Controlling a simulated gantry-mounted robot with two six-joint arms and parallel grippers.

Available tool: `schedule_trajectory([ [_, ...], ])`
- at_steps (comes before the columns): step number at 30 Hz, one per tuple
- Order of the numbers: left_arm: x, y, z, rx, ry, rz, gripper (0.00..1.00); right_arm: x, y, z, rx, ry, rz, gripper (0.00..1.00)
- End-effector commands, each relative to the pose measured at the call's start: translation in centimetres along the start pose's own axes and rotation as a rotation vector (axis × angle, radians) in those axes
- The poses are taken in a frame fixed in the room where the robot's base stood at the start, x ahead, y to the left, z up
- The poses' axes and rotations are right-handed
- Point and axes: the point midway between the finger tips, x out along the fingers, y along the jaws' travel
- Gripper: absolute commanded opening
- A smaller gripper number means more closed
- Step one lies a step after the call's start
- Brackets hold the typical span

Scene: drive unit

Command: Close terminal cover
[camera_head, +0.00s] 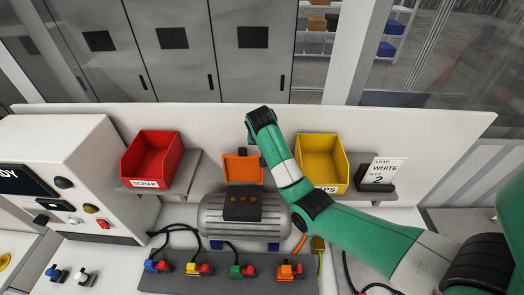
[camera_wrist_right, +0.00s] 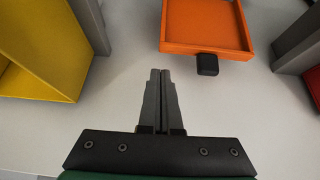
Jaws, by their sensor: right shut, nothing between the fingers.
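A grey motor (camera_head: 212,219) has a dark terminal box (camera_head: 243,207) on top with several orange terminals. Its orange terminal cover (camera_head: 236,172) stands open, raised at the back of the box. In the right wrist view the cover (camera_wrist_right: 203,22) is at the top right, with its rimmed side and a small black tab (camera_wrist_right: 207,65) showing. My right gripper (camera_wrist_right: 161,75) is shut and empty, its tips apart from the cover in that picture. In the head view, my right arm reaches over the motor's right side, its wrist above and behind the cover. My left gripper is not seen.
A red scrap bin (camera_head: 151,159) stands left of the cover, and a yellow bin (camera_head: 321,158) stands right, partly behind my right arm. Several coloured connectors (camera_head: 243,270) line a grey strip in front. A white control console (camera_head: 75,150) stands at left.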

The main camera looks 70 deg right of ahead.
Motion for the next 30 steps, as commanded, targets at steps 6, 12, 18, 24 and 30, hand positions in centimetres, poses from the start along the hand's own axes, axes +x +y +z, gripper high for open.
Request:
schedule_trajectory([
  [6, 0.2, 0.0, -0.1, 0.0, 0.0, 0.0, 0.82, 4.3, 0.1, 0.1, 0.0, -0.004, 0.003, 0.0],
  [12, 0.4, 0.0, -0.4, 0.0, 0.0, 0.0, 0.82, 6.5, 0.0, 0.0, 0.0, -0.001, 0.0, 0.0],
  [18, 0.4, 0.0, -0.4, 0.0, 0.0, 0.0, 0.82, 7.0, -0.1, 0.0, 0.001, 0.001, -0.001, 0.0],
  [24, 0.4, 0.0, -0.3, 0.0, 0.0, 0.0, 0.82, 7.0, -0.1, 0.0, 0.0, 0.002, -0.001, 0.0],
  [30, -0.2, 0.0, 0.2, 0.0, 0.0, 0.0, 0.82, 6.9, -2.2, 0.7, -0.018, 0.048, -0.012, 0.0],
])
